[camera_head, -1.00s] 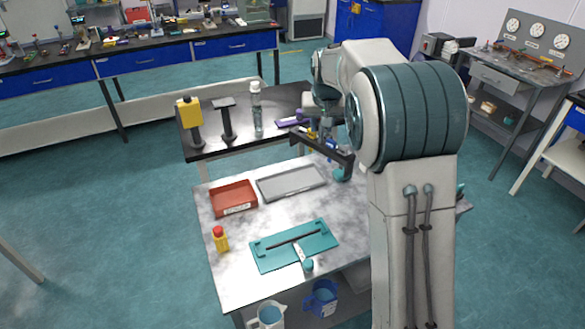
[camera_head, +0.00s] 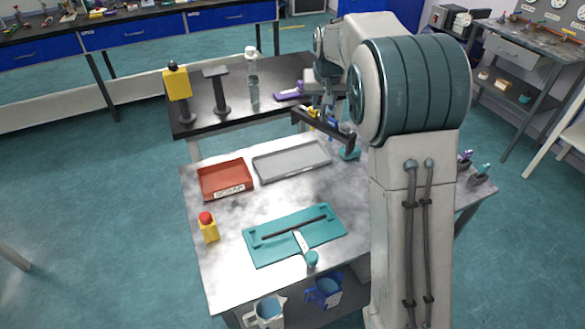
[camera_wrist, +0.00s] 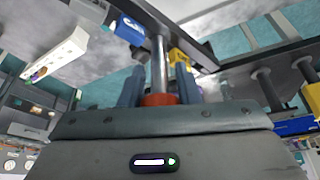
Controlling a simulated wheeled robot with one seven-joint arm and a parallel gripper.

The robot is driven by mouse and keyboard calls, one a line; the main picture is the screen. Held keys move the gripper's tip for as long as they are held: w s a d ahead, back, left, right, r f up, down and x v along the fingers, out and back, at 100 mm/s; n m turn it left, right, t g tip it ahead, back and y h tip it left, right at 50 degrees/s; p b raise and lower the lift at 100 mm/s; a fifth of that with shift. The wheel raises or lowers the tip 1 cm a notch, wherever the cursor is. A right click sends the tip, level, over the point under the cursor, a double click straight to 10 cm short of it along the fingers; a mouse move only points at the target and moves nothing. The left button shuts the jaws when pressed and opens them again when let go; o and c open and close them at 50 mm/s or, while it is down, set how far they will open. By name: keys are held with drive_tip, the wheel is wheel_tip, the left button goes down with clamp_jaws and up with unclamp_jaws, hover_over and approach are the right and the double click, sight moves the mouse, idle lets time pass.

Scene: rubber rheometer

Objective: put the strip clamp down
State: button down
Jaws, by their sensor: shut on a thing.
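My gripper (camera_wrist: 158,90) is shut on the upright metal stem of the strip clamp (camera_wrist: 159,62), with a blue-grey finger on each side and an orange-red collar at the stem's near end. In the head view, the strip clamp shows as a long dark bar (camera_head: 322,129) below my gripper, over the back right of the pale marbled table (camera_head: 225,275). My arm partly hides the gripper there. I cannot tell whether the bar touches anything below it.
A red tray (camera_head: 225,192) and a grey tray (camera_head: 290,160) lie on the table. A teal board (camera_head: 265,252) with a dark bar and white handle lies in front. A yellow bottle (camera_head: 209,232) stands at left. A black bench (camera_head: 205,125) behind carries stands and a clear bottle (camera_head: 253,82).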

drive_tip(key=a+f+p, duration=0.2)
drive_tip(key=a+f, duration=0.9)
drive_tip(key=shift+w+a+f, duration=0.15)
drive_tip(key=shift+w+a, duration=0.15)
drive_tip(key=shift+a, duration=0.05)
drive_tip(key=shift+f+b, duration=0.35)
drive_tip(key=shift+f, duration=0.1)
drive_tip(key=c, duration=1.1)
unclamp_jaws()
drive_tip(key=shift+r, duration=0.1)
